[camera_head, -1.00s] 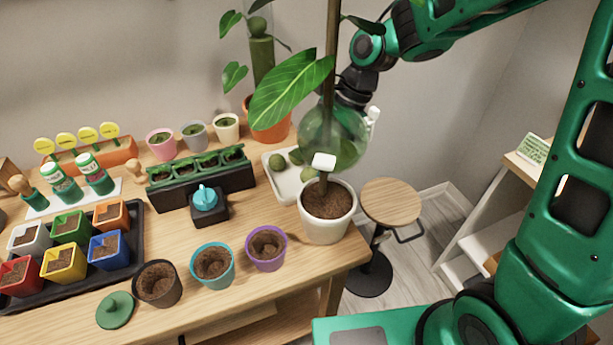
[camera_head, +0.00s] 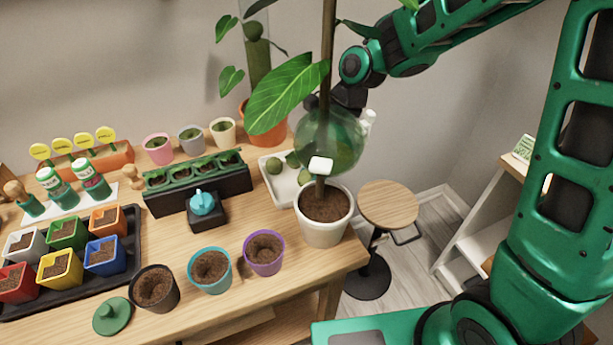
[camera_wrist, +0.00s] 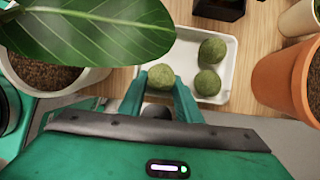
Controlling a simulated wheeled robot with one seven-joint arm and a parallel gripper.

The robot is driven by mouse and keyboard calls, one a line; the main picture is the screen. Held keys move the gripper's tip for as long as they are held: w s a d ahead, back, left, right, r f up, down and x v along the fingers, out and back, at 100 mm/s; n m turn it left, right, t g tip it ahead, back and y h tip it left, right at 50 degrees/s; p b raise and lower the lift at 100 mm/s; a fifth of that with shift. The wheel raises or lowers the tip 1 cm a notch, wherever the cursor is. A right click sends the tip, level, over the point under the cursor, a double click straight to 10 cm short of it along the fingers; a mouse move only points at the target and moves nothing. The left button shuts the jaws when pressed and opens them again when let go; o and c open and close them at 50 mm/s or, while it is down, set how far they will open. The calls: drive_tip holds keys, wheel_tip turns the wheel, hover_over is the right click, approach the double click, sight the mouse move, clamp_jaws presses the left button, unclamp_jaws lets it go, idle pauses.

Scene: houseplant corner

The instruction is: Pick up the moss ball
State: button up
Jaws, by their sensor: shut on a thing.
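The moss ball (camera_wrist: 161,76), small, round and green, sits between the two green fingers of my gripper (camera_wrist: 161,82) in the wrist view. The fingers are shut on its sides. It appears at the near left part of a white tray (camera_wrist: 226,92); I cannot tell whether it touches the tray. Two other moss balls, one farther (camera_wrist: 211,50) and one nearer (camera_wrist: 207,82), lie in the tray to its right. In the head view the tray (camera_head: 281,197) is partly hidden behind a white pot, and my fingers are hidden behind a translucent green round shape (camera_head: 345,140).
A tall plant in a white pot (camera_head: 325,232) stands in front of the tray, its big leaf (camera_head: 287,95) overhanging. An orange pot (camera_wrist: 292,78) is close on the tray's right in the wrist view. A black planter (camera_head: 197,183) stands left. A stool (camera_head: 388,205) is beside the table.

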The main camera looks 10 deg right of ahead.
wheel_tip(320, 180, up, 10)
drive_tip(key=shift+f, duration=0.1)
idle(0.4)
